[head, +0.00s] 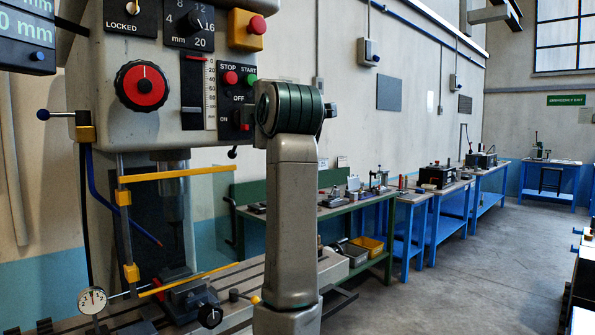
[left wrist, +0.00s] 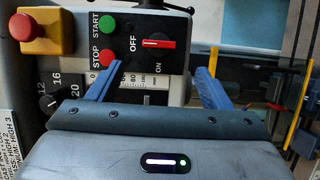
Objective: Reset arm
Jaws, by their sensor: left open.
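My left gripper (left wrist: 155,75) shows in the left wrist view with its two blue fingers wide apart and nothing between them. It faces the control panel of a drill press (head: 165,90), which appears turned in that view. The panel carries a red STOP button (left wrist: 106,57), a green START button (left wrist: 107,22) and a red OFF/ON switch (left wrist: 157,44). I cannot tell how far the fingertips are from the panel. In the head view a grey arm link of mine with a dark green banded joint stands upright in front of the panel's right edge, and the fingers do not show.
A red emergency button on a yellow box (head: 246,30) sits at the panel's top. A yellow-edged guard (head: 180,173) and a dial gauge (head: 92,300) stand by the press table. A green workbench (head: 300,214) and blue benches (head: 432,215) line the wall.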

